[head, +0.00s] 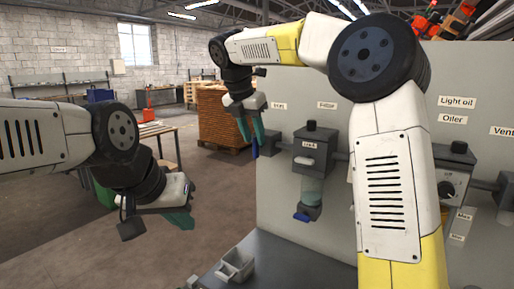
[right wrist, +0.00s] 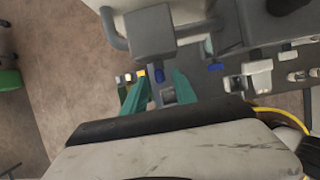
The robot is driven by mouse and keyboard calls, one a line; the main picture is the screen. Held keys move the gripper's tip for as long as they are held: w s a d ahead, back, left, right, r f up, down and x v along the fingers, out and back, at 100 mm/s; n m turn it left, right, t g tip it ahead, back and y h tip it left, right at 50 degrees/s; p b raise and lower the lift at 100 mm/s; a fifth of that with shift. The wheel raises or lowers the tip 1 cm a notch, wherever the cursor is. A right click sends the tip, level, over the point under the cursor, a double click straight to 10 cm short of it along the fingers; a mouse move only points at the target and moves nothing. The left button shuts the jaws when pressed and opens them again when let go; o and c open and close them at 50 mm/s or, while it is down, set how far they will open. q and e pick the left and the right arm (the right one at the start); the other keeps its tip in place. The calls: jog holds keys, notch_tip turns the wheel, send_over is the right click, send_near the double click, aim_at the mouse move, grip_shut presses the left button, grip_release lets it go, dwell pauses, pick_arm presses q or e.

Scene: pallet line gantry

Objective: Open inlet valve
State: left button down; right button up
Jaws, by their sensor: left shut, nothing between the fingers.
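The inlet valve is a grey block (head: 270,143) at the left edge of the panel, below a small label that seems to read Inlet. My left gripper (head: 180,218) is shut and empty, left of the panel and away from the valve.
The filter unit (head: 314,150) with a clear bowl and blue drain lever (head: 302,217) stands right of the valve. An oiler (head: 453,185) is further right. Open floor lies to the left; a pallet stack (head: 218,115) stands behind.

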aim_at(258, 152)
jog(key=shift+x, duration=2.4)
jog(key=shift+c, duration=0.4)
grip_shut()
